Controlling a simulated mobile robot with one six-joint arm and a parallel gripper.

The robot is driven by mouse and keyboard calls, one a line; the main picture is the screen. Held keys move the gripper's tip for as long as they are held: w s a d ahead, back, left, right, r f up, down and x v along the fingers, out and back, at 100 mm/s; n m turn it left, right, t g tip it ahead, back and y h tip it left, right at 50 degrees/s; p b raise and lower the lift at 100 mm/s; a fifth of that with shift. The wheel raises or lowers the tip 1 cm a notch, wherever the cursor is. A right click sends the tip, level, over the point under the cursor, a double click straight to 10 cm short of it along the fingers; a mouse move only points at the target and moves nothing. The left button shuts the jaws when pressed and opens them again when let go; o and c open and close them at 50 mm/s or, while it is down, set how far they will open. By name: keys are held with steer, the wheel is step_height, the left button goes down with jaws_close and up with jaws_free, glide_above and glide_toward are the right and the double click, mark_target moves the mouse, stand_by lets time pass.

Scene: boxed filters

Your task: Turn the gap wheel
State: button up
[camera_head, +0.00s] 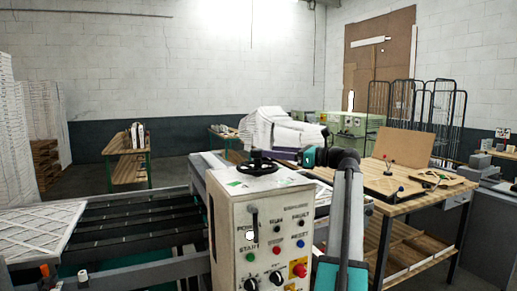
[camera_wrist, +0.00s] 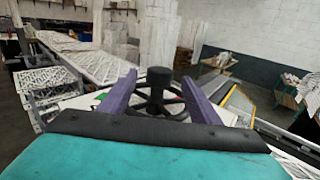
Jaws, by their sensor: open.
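The gap wheel (camera_head: 257,164) is a black handwheel lying flat on top of the white control box (camera_head: 237,206), with an upright knob. In the wrist view the wheel (camera_wrist: 150,104) shows ahead, its knob (camera_wrist: 158,78) standing between my two purple fingers. My gripper (camera_wrist: 164,80) is open, with one finger on each side of the knob and gaps on both sides. I cannot tell how deep the fingers reach around the wheel.
The control box front carries buttons, dials and a red knob (camera_head: 299,270). A conveyor (camera_head: 130,230) with a filter panel (camera_head: 38,228) lies at left. A wooden workbench (camera_head: 400,207) stands at right. White filters (camera_head: 285,130) are piled behind the box.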

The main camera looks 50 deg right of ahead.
mark_target(259, 150)
steer(key=p+x, duration=0.1)
steer(key=x, duration=0.6)
steer(key=shift+w+p, duration=0.1)
steer(key=shift+p, duration=0.3)
steer(key=c, duration=1.3)
steer(key=shift+d, duration=0.45)
jaws_close()
steer(key=shift+a, duration=0.4)
steer(key=shift+d, duration=0.1)
